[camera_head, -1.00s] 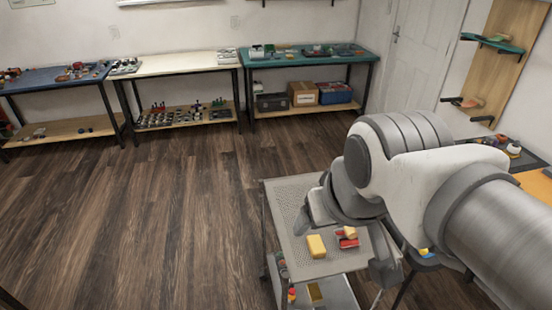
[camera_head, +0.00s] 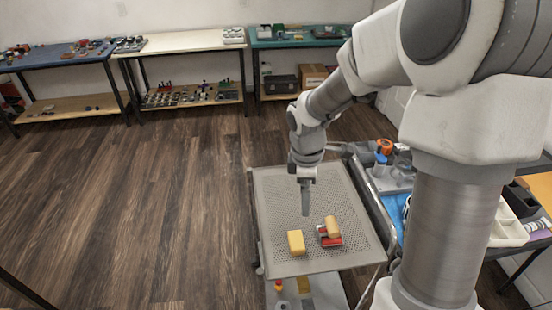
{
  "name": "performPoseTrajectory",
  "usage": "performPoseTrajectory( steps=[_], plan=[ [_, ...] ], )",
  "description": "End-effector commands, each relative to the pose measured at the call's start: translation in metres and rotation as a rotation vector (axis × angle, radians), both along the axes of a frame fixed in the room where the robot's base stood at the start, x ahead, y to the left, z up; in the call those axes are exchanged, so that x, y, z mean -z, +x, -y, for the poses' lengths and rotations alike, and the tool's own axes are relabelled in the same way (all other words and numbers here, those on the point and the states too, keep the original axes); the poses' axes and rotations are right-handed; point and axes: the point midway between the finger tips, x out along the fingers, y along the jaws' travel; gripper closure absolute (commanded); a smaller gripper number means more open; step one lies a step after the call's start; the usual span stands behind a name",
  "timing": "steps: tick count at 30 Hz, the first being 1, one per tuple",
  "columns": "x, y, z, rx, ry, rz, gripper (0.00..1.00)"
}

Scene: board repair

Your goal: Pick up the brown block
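A yellow block (camera_head: 297,243) lies on the perforated grey top of a cart (camera_head: 275,195). To its right, a tan-brown block (camera_head: 332,226) rests tilted on or against a red piece (camera_head: 329,240); I cannot tell exactly how they touch. My gripper (camera_head: 306,212) points down above the cart top, behind and a little left of the brown block, apart from both blocks. It shows edge-on, so the gap between its fingers is hidden.
Below is the cart's lower shelf (camera_head: 318,291) with small items. At right stands a bench with a blue-and-orange part (camera_head: 383,152) and a white tray (camera_head: 508,228). The back of the cart top is clear. Tables line the far wall.

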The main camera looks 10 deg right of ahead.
Motion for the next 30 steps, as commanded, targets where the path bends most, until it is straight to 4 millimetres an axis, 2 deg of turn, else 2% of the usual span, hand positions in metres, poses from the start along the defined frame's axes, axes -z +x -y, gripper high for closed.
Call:
performPoseTrajectory(
  steps=[1,3,6,10,14,24,30],
  plan=[
    [0.016,0.005,-0.002,-0.051,0.014,-0.026,0.00],
    [0.032,0.010,-0.004,-0.121,0.030,-0.047,0.00],
    [0.050,0.016,-0.008,-0.197,0.050,-0.066,0.00],
    [0.063,0.020,-0.010,-0.253,0.066,-0.079,0.00],
    [0.078,0.021,-0.011,-0.270,0.071,-0.083,0.00],
    [0.151,0.020,-0.012,-0.270,0.070,-0.085,0.00],
    [0.181,0.020,-0.011,-0.268,0.070,-0.083,0.00]
  ],
)
